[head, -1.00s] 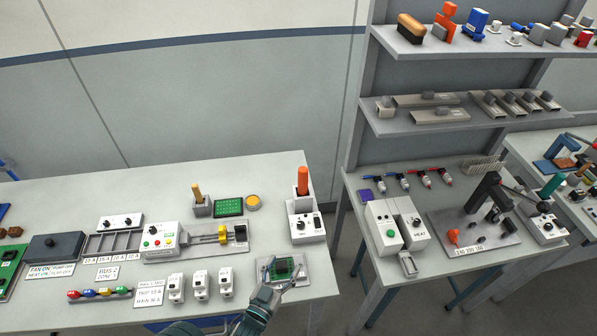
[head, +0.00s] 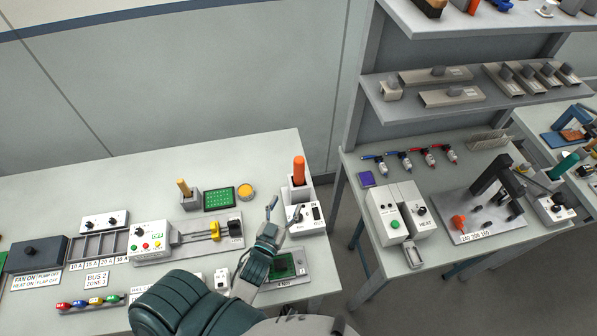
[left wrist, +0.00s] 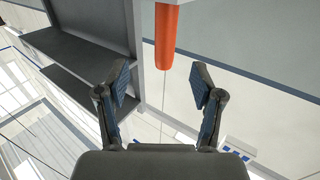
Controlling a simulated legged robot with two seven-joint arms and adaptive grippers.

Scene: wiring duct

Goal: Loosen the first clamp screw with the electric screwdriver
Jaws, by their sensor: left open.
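The electric screwdriver (head: 299,171) has an orange handle and stands upright in a grey and white holder (head: 304,218) at the right end of the left table. My left gripper (head: 284,212) is open and empty, just in front of the holder and below the handle in the head view. In the left wrist view the orange handle (left wrist: 166,35) hangs ahead of the open fingers (left wrist: 161,80), apart from them. A small plate with a green board (head: 290,265) lies beside my left wrist, partly hidden by it. I cannot make out the clamp screws. My right gripper is not in view.
White breakers stand near the front, partly behind my arm. A gap separates this table from the right table (head: 460,165).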

